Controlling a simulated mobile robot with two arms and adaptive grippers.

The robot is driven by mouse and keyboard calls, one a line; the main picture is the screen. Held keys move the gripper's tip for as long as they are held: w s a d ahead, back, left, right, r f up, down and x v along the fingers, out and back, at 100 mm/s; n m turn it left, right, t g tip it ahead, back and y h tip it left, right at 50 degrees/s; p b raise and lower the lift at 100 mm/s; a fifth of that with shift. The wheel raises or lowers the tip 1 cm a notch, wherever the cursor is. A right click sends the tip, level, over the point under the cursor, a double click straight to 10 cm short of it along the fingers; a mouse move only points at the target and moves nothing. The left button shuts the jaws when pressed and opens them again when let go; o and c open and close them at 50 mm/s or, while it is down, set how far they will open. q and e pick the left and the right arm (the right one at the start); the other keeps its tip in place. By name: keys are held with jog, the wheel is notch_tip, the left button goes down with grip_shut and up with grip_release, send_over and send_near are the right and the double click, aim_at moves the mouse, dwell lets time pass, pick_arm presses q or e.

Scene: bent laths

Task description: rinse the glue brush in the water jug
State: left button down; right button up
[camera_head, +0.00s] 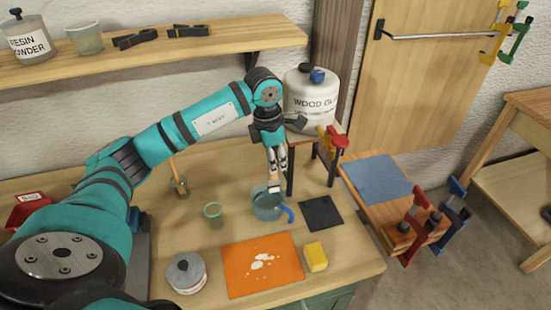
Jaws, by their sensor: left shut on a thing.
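My left gripper (276,168) points straight down over the water jug (266,208), a blue-grey see-through jug with a blue handle on its right side. The gripper is shut on the glue brush (274,187), of which a short pale part shows below the fingers at the jug's rim. Whether the bristles are in the water cannot be told. My right gripper is not in view.
A green cup (213,213) stands left of the jug; another holds a wooden stick (173,165). In front lie a glue-spotted orange mat (240,272), yellow sponge (315,257) and lidded tin (186,274). A dark pad (322,213) lies right; a wood glue container (309,98) stands behind.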

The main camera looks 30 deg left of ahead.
aim_at(276, 178)
pick_arm(q)
notch_tip(276, 178, down, 6)
jog(key=b, duration=0.3)
jog(key=shift+r+b, duration=0.15)
jog(key=shift+b, duration=0.15)
jog(key=shift+f+b, duration=1.65)
jog(key=shift+f, duration=0.45)
jog(key=shift+r, duration=0.1)
jog(key=shift+r+p, duration=2.95)
jog(key=shift+r, duration=1.8)
jog(key=shift+r+p, duration=1.2)
jog(key=shift+r, duration=0.85)
jog(key=shift+f, duration=0.1)
